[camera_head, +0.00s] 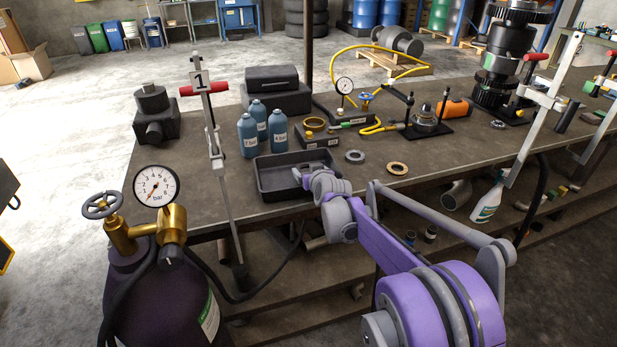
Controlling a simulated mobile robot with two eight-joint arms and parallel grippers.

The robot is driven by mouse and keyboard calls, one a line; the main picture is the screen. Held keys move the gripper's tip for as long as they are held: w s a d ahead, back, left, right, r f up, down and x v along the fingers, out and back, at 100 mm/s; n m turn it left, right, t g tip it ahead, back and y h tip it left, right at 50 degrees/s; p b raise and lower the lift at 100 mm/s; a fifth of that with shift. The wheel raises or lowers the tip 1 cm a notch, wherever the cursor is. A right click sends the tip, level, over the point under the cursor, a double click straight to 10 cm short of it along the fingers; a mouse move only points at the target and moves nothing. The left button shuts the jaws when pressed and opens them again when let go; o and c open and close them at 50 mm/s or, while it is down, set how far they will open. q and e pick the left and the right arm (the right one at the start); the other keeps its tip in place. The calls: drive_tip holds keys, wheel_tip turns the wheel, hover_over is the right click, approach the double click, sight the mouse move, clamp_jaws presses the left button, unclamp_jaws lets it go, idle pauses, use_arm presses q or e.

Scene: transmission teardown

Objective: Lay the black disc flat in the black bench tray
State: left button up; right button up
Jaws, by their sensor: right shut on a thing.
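The black bench tray (272,192) sits at the front edge of the bench, an open shallow box with a dark floor. My right gripper (301,177) is over the right part of the tray, its arm reaching in from the lower right. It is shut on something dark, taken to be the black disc. The disc's outline is lost against the dark tray and behind the gripper, so I cannot tell its tilt or whether it touches the tray floor. My left gripper is not in view.
Blue bottles (247,136) stand behind the tray. A grey ring (355,156) and a tan ring (397,168) lie to its right. A tall clamp (216,160) stands just left of it. A gas cylinder with a gauge (156,185) is in the left foreground.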

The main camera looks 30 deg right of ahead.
drive_tip(key=shift+f, duration=0.75)
drive_tip(key=shift+s+f, duration=0.1)
drive_tip(key=shift+f, duration=0.1)
drive_tip(key=shift+s+a, duration=0.1)
drive_tip(key=shift+f, duration=0.25)
drive_tip(key=o, duration=1.3)
drive_tip(key=shift+s+a, duration=0.1)
drive_tip(key=shift+o, duration=0.2)
drive_tip(key=shift+r, duration=0.25)
drive_tip(key=shift+s, duration=0.25)
drive_tip(key=v, duration=1.1)
drive_tip(key=s+a+f+n+g+y, duration=0.1)
drive_tip(key=s+a+f+g+y, duration=0.15)
drive_tip(key=s+a, duration=0.4)
drive_tip(key=s+a+f+n+g+y, duration=0.1)
drive_tip(key=s+a+f, duration=0.2)
drive_tip(key=s+a, duration=0.35)
drive_tip(key=s+a+f+g, duration=0.2)
drive_tip(key=s+a+f, duration=0.1)
drive_tip(key=s, duration=0.4)
drive_tip(key=s+a+f+n+g, duration=0.1)
drive_tip(key=s+a+f, duration=0.3)
drive_tip(key=s, duration=0.4)
drive_tip(key=shift+a+f+g, duration=0.15)
drive_tip(key=shift+f+g, duration=0.5)
